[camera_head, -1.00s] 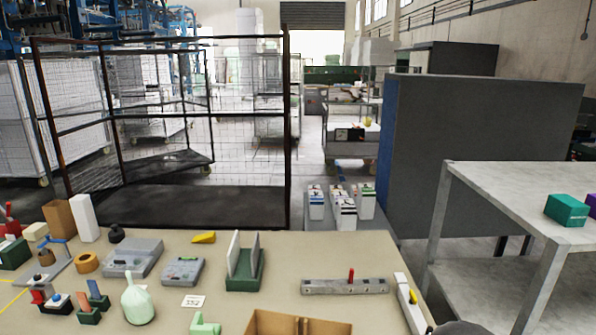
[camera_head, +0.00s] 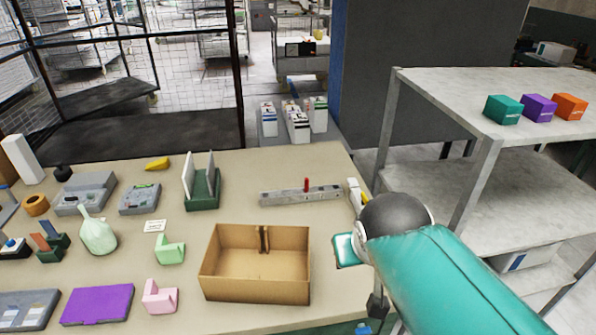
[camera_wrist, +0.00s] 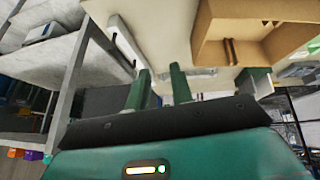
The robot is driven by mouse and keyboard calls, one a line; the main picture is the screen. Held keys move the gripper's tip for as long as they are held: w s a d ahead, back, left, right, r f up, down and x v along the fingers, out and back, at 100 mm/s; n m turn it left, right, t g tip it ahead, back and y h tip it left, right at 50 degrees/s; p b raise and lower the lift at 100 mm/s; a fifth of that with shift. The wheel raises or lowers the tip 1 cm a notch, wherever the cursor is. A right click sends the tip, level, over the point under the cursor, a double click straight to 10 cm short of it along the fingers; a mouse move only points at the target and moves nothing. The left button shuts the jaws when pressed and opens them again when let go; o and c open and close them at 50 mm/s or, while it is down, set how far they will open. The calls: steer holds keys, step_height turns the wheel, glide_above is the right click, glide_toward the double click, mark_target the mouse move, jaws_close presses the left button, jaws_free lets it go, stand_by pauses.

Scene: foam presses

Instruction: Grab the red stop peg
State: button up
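The red stop peg (camera_head: 306,185) stands upright on a grey metal bar (camera_head: 275,197) near the back right of the table. My gripper (camera_wrist: 160,72) shows in the wrist view with its two dark green fingers apart and nothing between them. In the head view my teal arm comes in from the lower right, and its black joint is to the right of the bar and peg. The fingers cannot be made out clearly there. I cannot make out the peg in the wrist view.
An open cardboard box (camera_head: 212,272) stands on the table in front of the bar. A dark green holder with upright plates (camera_head: 202,188) is left of the bar. A white and yellow piece (camera_head: 356,194) lies at its right end. A grey shelf (camera_head: 440,82) stands at right.

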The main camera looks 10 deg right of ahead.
steer(key=w+d+t+h, duration=0.15)
steer(key=w+d, duration=0.25)
steer(key=w, duration=0.5)
steer(key=n+t+y, duration=0.4)
steer(key=n+y, duration=0.2)
steer(key=y, duration=0.4)
glide_toward(306, 188)
steer(key=w+a, duration=0.1)
steer(key=w, duration=0.1)
steer(key=w+a, duration=0.1)
steer(key=w, duration=0.1)
steer(key=w+a, duration=0.1)
steer(key=w, duration=0.1)
steer(key=shift+f, duration=0.35)
steer(key=shift+f+x, duration=0.15)
steer(key=shift+x, duration=1.2)
steer(key=shift+f+x, duration=0.15)
steer(key=shift+x, duration=1.25)
steer(key=shift+s+d, duration=0.1)
steer(key=shift+s, duration=0.05)
steer(key=shift+c, duration=0.2)
jaws_close()
